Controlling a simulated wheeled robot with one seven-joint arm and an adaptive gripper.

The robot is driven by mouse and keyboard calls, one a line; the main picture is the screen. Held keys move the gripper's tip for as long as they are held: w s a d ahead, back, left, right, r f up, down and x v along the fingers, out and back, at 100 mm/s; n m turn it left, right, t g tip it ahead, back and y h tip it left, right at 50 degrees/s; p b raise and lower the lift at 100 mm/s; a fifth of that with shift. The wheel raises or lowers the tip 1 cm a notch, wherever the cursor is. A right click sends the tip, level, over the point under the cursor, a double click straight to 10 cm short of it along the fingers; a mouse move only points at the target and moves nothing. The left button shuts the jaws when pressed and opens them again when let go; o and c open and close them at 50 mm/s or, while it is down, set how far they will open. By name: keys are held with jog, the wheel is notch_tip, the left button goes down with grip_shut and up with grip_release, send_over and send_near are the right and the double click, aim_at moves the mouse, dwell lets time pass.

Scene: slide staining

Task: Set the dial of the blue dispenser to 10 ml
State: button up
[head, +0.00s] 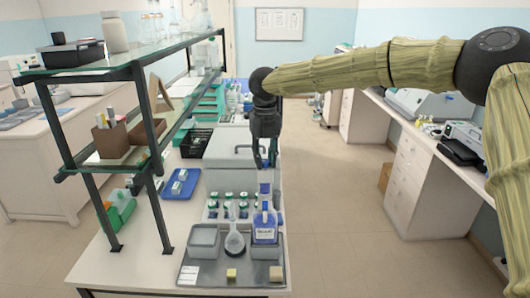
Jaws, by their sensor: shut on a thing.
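The blue dispenser (264,230) is a bottle with a white label and a tall blue top part (264,188). It stands upright near the right end of the grey tray. My gripper (266,165) points down at the top of the dispenser, its fingers closed on the upper part. The dial and its scale are too small to read, and the fingers partly cover the top.
Several capped bottles (228,206) stand behind. A glass shelf rack (145,140) rises at left. The floor aisle at right is clear.

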aim_at(265, 161)
jog(key=n+p, duration=0.3)
jog(key=n, duration=0.3)
dwell(0.6)
jog(key=o, duration=1)
jog(key=shift+o, duration=0.2)
notch_tip(265, 161, up, 12)
